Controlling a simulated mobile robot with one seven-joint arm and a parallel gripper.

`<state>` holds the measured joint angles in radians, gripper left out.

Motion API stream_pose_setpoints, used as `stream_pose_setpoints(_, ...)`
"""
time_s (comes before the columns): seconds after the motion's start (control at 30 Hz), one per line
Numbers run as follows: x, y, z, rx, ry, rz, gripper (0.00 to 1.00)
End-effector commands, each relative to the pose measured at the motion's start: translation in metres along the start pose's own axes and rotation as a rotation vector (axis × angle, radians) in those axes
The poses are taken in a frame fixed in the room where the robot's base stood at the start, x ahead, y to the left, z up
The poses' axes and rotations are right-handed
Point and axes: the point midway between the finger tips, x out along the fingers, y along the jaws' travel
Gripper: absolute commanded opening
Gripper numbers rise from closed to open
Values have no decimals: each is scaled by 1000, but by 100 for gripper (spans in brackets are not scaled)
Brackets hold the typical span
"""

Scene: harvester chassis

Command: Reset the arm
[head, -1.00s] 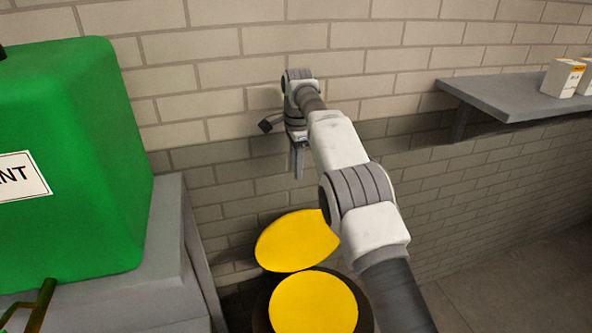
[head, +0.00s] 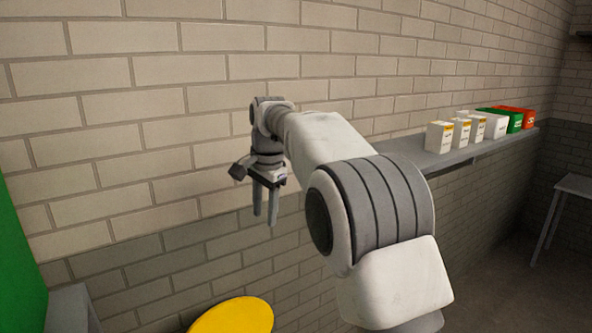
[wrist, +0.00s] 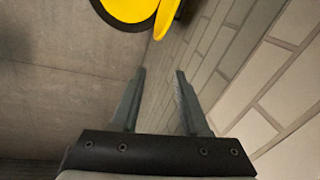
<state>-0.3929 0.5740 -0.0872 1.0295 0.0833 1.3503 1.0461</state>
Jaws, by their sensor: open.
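My gripper (head: 265,221) hangs in the air with its fingers pointing down, in front of the brick wall (head: 180,90). In the wrist view my gripper (wrist: 160,72) shows two parted fingers with nothing between them. My arm reaches up from the lower right of the head view and bends at a large grey joint. The gripper touches nothing that I can see.
A yellow round lid (head: 235,317) shows at the bottom edge; yellow tops (wrist: 130,8) also show in the wrist view. A green tank (head: 18,270) is at the far left. A wall shelf (head: 425,158) at right holds several boxes (head: 438,138). A table (head: 575,186) stands far right.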

Motion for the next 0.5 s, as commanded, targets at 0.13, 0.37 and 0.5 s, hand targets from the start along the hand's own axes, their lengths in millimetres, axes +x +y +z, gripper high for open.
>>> stream_pose_setpoints(0.13, -33, 37, -6, -63, 21, -28, 45)
stream_pose_setpoints(0.37, -70, 96, -6, -172, 59, -60, 45)
stream_pose_setpoints(0.5, -86, 135, 1, -241, 87, -74, 45)
